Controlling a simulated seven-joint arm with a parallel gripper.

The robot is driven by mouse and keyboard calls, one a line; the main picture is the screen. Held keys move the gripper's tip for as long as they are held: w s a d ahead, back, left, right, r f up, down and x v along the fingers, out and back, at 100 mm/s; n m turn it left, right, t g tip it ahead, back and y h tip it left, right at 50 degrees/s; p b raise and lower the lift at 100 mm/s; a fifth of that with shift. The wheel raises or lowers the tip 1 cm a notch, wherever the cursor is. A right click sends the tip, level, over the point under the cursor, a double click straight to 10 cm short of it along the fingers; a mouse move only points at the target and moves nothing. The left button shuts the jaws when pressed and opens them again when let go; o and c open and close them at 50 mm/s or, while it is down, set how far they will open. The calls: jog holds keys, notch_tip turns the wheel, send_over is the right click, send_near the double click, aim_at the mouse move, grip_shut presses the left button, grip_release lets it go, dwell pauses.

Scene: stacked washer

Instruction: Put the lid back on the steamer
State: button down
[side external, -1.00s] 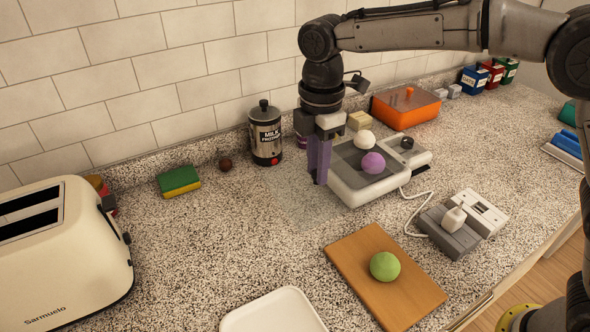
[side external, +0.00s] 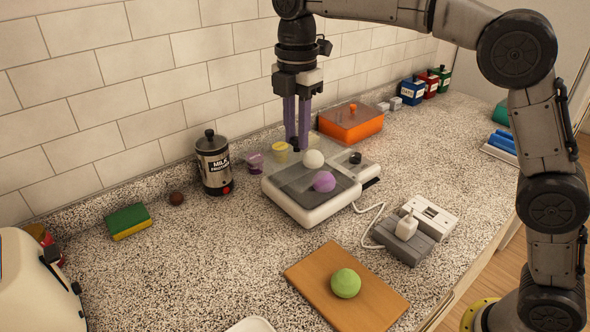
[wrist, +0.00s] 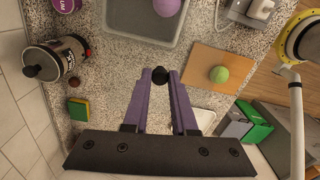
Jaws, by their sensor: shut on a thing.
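The steamer (side external: 310,212) is a white appliance with a grey tray and a control side with a black knob. A white ball (side external: 313,159) and a purple ball (side external: 324,181) show in its tray; the purple ball also shows at the top of the wrist view (wrist: 165,5). My gripper (side external: 297,148) points down over the steamer's back-left part, its purple fingers shut on the small black handle (wrist: 159,73) of the clear lid (side external: 292,176). The lid is hard to see, and its gap above the tray cannot be judged.
A milk canister (side external: 214,165) stands left of the steamer, and an orange box (side external: 351,124) stands behind it. A green ball on a wooden board (side external: 305,281) lies in front.

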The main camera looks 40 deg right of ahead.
aim_at(313, 138)
jog(key=w+d+m, duration=0.2)
jog(key=w+d, duration=0.3)
jog(key=d, duration=0.3)
jog(key=shift+d+f, duration=0.2)
jog(key=shift+f, duration=1.6)
jog(key=shift+d+f, duration=0.2)
jog(key=shift+f, duration=1.55)
jog(key=shift+f, duration=0.2)
jog(key=shift+c, duration=0.8)
grip_release()
notch_tip(313, 138, up, 7)
